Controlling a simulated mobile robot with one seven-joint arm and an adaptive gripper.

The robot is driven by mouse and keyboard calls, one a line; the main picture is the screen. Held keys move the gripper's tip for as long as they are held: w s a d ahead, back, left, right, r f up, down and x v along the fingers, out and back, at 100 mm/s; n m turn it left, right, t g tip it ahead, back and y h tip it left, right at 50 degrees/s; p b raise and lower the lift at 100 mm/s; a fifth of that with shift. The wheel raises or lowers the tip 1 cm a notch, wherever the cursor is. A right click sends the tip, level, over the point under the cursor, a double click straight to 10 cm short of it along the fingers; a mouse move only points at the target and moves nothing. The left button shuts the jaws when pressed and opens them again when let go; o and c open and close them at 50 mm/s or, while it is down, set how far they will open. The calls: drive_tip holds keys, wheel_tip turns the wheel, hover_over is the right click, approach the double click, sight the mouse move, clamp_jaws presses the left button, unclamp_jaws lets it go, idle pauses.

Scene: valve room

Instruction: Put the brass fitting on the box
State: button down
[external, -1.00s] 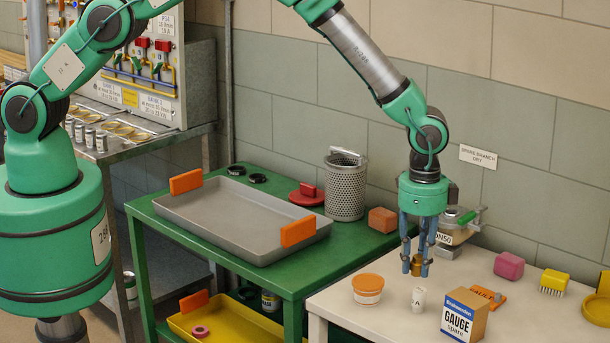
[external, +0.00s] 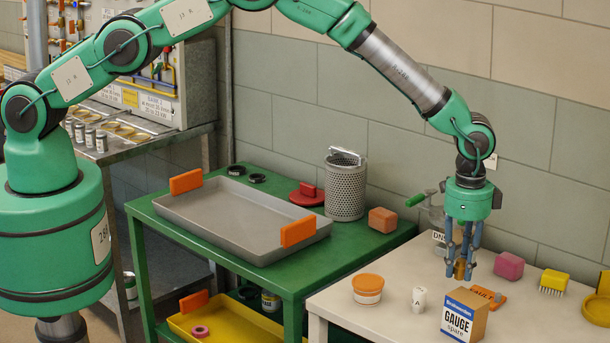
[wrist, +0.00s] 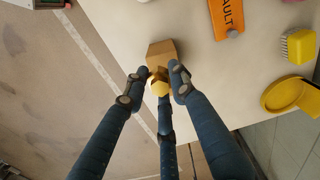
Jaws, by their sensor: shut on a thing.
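The brass fitting (external: 460,269) is held between the fingertips of my gripper (external: 461,262), up off the white table. In the external view it shows just above and behind the box (external: 470,316), a cardboard box labelled "GAUGE spare" standing on the table. In the wrist view the fitting (wrist: 160,88) sits between the three blue fingers of my gripper (wrist: 158,90). The tan box (wrist: 163,50) shows just beyond it there, partly covered by the fitting. The fitting looks apart from the box.
Near the box are a white cup marked A (external: 418,300), an orange-lidded tub (external: 367,289) and an orange FAULT tag (external: 488,297). A pink block (external: 509,266), a yellow brush (external: 554,282) and a yellow dish (external: 597,309) lie to the right.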

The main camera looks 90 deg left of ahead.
sight(459, 278)
drive_tip(key=shift+f, duration=0.15)
drive_tip(key=shift+f, duration=1.6)
drive_tip(key=shift+f, duration=0.2)
drive_tip(key=c, duration=1.4)
unclamp_jaws()
drive_tip(key=shift+c, duration=0.2)
drive_tip(key=shift+r, duration=0.1)
wheel_tip(459, 278, up, 12)
drive_tip(key=shift+r, duration=0.1)
